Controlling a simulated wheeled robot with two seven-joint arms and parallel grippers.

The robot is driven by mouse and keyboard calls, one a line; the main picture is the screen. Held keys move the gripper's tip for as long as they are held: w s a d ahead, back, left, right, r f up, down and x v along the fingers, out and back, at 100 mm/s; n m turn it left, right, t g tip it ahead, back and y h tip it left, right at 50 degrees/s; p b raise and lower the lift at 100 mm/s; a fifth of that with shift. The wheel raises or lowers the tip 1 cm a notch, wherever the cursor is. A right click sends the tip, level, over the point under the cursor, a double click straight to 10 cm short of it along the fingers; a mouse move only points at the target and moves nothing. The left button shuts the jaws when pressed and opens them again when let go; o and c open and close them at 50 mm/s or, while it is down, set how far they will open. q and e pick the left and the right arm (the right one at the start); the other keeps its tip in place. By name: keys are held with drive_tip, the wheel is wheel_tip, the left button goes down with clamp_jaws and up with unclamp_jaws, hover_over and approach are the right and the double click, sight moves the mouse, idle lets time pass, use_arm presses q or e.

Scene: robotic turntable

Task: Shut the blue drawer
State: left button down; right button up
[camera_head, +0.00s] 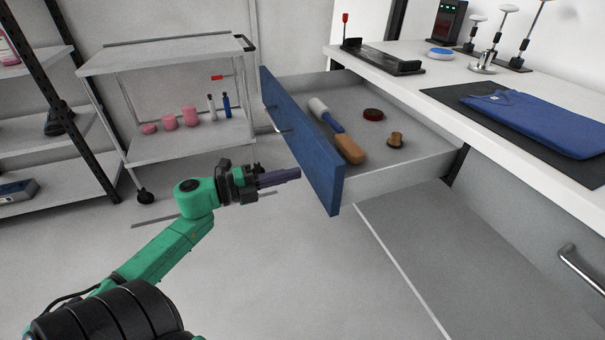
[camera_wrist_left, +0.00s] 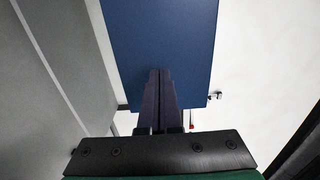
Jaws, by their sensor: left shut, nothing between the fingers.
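The blue drawer front (camera_head: 302,138) belongs to a drawer that stands pulled out from under the white worktop. Its grey interior (camera_head: 365,97) is visible, and a metal handle (camera_head: 273,118) sits on the blue face. My left gripper (camera_head: 298,173) is shut and empty, its dark fingers pointing at the lower part of the blue front. In the left wrist view the closed fingers (camera_wrist_left: 160,76) overlap the blue panel (camera_wrist_left: 160,35); I cannot tell whether they touch it. My right gripper is not in view.
In the drawer lie a brush-like tool (camera_head: 338,132), a red-brown round item (camera_head: 373,114) and a brown spool (camera_head: 396,140). A grey cart (camera_head: 165,60) stands behind at left, near a dark-framed shelf (camera_head: 80,135). A folded blue cloth (camera_head: 540,120) lies on the worktop.

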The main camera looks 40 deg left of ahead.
sight(314, 169)
use_arm(q)
drive_tip(key=x, duration=0.3)
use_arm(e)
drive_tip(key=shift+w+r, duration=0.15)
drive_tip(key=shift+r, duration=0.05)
use_arm(q)
drive_tip(key=shift+w+d, duration=0.1)
